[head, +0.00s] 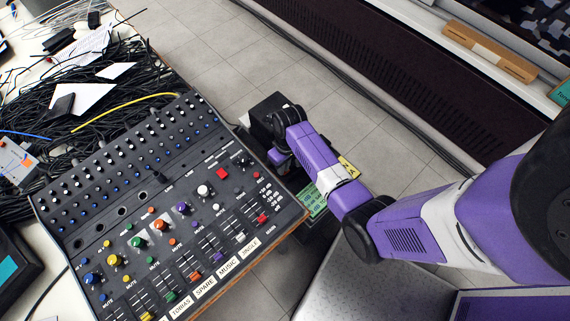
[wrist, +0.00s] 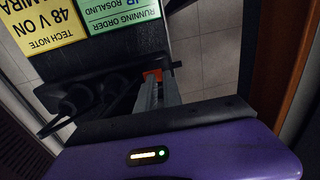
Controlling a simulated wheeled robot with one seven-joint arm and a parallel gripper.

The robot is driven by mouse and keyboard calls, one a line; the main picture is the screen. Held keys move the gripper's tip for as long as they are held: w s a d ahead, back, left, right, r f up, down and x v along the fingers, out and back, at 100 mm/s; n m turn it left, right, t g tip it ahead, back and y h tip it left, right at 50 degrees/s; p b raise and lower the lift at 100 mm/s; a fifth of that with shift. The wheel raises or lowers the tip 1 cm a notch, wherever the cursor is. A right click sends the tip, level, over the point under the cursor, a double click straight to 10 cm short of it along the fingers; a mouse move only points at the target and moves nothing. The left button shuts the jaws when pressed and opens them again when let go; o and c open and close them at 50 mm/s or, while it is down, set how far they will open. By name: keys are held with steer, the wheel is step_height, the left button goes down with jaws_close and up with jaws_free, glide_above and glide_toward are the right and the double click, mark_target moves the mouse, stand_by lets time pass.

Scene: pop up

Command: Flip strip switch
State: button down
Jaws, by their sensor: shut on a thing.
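The power strip (wrist: 85,93) is a dark bar with black plugs, seen in the wrist view below two paper notes. A small red-orange switch (wrist: 153,75) shows at its right end. My gripper (wrist: 155,88) is at that end, its narrow grey fingers close together and shut on the switch. The fingers partly cover the switch, so whether it is on or off cannot be told. In the head view my purple arm reaches down beside the mixing desk and hides the fingers and the strip.
A mixing desk (head: 130,215) with knobs and faders stands left of my arm. A green note (head: 313,200) and a yellow note (head: 348,167) show beside my arm. Tangled black cables (head: 75,110) lie on the desk top. Grey tiled floor (head: 330,110) is open beyond.

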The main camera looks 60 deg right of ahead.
step_height(320, 180, up, 14)
steer(key=d+p, duration=0.1)
steer(key=p, duration=0.2)
steer(key=shift+s+d, duration=0.15)
steer(key=shift+d, duration=0.2)
stand_by(0.3)
